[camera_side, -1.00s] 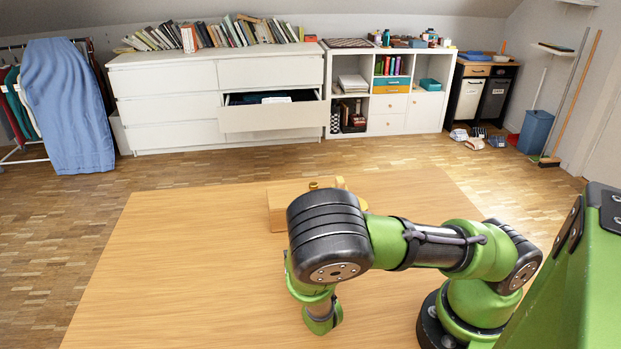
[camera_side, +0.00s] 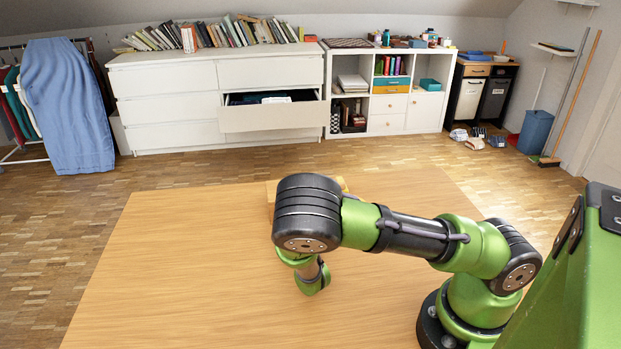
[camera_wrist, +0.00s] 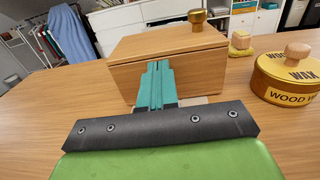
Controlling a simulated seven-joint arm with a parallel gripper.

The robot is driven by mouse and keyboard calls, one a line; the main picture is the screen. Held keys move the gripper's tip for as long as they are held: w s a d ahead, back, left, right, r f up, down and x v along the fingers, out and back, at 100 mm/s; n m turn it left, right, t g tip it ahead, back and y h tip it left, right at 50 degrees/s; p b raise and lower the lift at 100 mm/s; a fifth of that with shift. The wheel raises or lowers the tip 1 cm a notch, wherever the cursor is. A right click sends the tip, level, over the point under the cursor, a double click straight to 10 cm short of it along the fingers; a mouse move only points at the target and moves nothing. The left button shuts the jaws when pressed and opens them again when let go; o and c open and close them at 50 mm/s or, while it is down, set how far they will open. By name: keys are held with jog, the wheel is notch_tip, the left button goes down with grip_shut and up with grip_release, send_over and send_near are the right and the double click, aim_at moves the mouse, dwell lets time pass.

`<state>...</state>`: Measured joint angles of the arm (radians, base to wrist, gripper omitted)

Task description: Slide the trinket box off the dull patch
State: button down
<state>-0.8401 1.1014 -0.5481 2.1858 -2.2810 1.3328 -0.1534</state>
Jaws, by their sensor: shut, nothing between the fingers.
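The trinket box (camera_wrist: 125,80) is a wooden box with a brass knob (camera_wrist: 196,20) on its lid, standing on the table in the wrist view. In the side view only a bit of the box (camera_side: 270,190) shows behind my arm. My gripper (camera_wrist: 158,68) has teal fingers shut together with nothing between them. They are in front of the box's near face, overlapping it in view; I cannot tell whether they touch. A small greyish area (camera_wrist: 204,100) at the box's foot may be the dull patch; the rest is hidden.
A yellow wood wax tin (camera_wrist: 288,78) with a wooden knob stands right of the box. The wooden table (camera_side: 170,270) is clear on the left. A dresser (camera_side: 170,100) with an open drawer stands far behind.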

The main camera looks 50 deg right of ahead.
jog(key=x, duration=0.9)
jog(key=shift+d, duration=0.1)
